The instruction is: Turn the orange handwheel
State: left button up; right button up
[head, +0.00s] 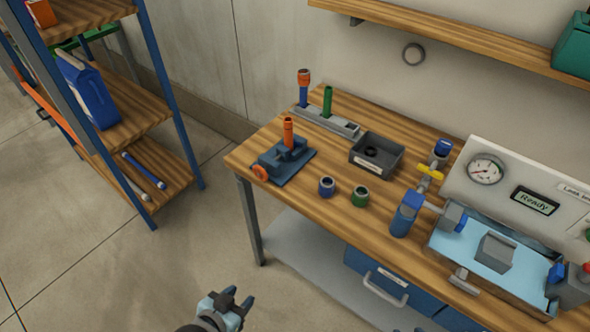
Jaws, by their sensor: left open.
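A small orange handwheel (260,173) sits on the left end of a blue vise-like fixture (284,160), near the left front corner of the wooden workbench (320,206). An orange-topped upright part (288,132) stands in the fixture. My left gripper (238,298) is open and empty. It is low in the picture, in front of the bench and well apart from the handwheel. My right gripper does not show clearly.
Blue (327,187) and green (360,196) fittings stand right of the fixture. A dark bin (376,156) and a rack (326,122) with upright parts are behind. A gauge panel (486,170) is at right, a shelf unit (148,118) at left. Floor before the bench is clear.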

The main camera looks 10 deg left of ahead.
aim_at(261, 173)
jog(key=j+z, duration=0.3)
jog(key=j, duration=0.2)
jog(key=i+j+z, duration=0.1)
jog(key=j+z, duration=0.25)
jog(key=j, duration=0.2)
jog(key=j+z, duration=0.2)
jog(key=j, duration=0.9)
jog(key=j+z, duration=0.25)
jog(key=j, duration=0.3)
jog(key=k+j+z, duration=0.25)
jog(key=j, duration=0.25)
jog(key=j+z, duration=0.85)
jog(key=j, duration=0.2)
jog(key=i+j+z, duration=0.2)
jog(key=j, duration=0.4)
jog(key=j+z, duration=0.2)
jog(key=j, duration=0.45)
